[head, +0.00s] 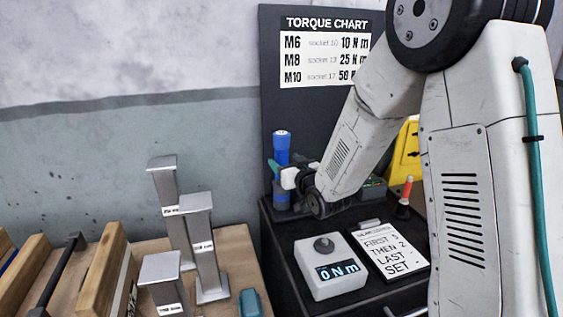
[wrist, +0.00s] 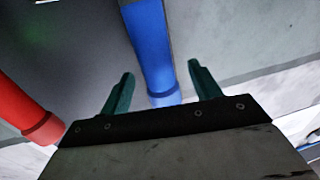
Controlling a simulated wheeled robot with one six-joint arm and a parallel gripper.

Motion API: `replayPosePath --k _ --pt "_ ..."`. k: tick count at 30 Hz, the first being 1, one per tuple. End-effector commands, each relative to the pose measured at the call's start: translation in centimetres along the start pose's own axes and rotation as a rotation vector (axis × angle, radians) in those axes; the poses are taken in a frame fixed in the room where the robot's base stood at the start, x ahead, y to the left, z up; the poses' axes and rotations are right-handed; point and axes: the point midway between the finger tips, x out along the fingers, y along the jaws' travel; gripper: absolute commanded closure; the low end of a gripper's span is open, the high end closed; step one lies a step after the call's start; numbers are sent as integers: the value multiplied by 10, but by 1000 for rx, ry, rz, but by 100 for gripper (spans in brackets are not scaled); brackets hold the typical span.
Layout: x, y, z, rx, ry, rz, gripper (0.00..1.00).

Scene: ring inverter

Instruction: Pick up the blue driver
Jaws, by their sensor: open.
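The blue driver (head: 282,148) stands upright on the dark cabinet in the head view, close to the torque chart board. In the wrist view the blue driver (wrist: 150,45) runs down from the top edge into the space between my gripper's two green fingers. My gripper (wrist: 160,82) is open, with one finger on each side of the driver and a visible gap to both. In the head view my gripper (head: 276,172) is at the driver, and my wrist partly covers that area. The driver's lower end is hard to make out.
A red-handled tool (wrist: 30,115) is left of my gripper in the wrist view. The cabinet also holds a 0 N m display box (head: 331,268), a note clipboard (head: 390,250) and a red-tipped tool (head: 405,198). Grey posts (head: 205,250) stand on the wooden bench at left.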

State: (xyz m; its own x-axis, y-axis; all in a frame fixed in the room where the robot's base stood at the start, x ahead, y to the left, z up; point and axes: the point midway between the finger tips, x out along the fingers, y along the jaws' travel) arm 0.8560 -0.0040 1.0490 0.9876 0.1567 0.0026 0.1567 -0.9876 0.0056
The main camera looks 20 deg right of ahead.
Motion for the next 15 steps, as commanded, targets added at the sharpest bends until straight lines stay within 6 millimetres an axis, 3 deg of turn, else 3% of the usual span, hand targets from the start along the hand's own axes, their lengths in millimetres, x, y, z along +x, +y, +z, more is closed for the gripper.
replayPosePath --k 10,15 --pt "48 4 -1 0 -2 0 37" --pt "60 4 -1 0 -3 1 37"
